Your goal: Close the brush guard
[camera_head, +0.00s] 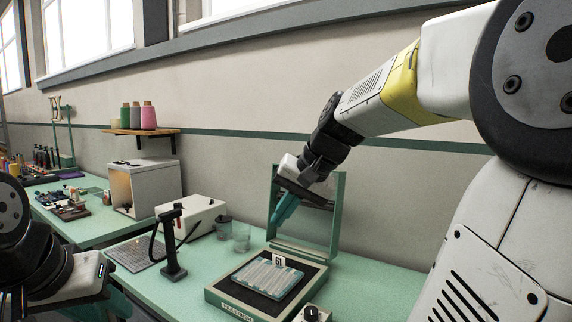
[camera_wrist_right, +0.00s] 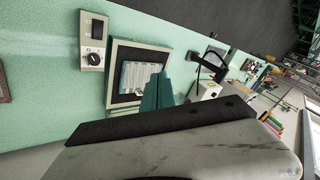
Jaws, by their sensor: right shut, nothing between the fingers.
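The brush guard (camera_head: 337,215) is a green-framed clear panel standing raised, nearly upright, at the back of the pile brush station (camera_head: 232,305). My right gripper (camera_head: 279,217) is shut and empty, its teal fingers pointing down by the guard's left side in the head view; I cannot tell whether they touch it. In the right wrist view the shut fingers (camera_wrist_right: 158,92) overlap the station (camera_wrist_right: 113,84), and the guard cannot be made out. A grey-teal pad (camera_head: 268,278) with a "61" tag lies in the station. My left gripper (camera_head: 108,280) is at the lower left, partly visible, its jaws unclear.
A control box with a dark knob (camera_head: 311,315) stands beside the station. To its left are a black stand (camera_head: 173,245), clear cups (camera_head: 241,236) and a white box (camera_head: 191,215). The wall is close behind the guard. Green bench is bare to the right.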

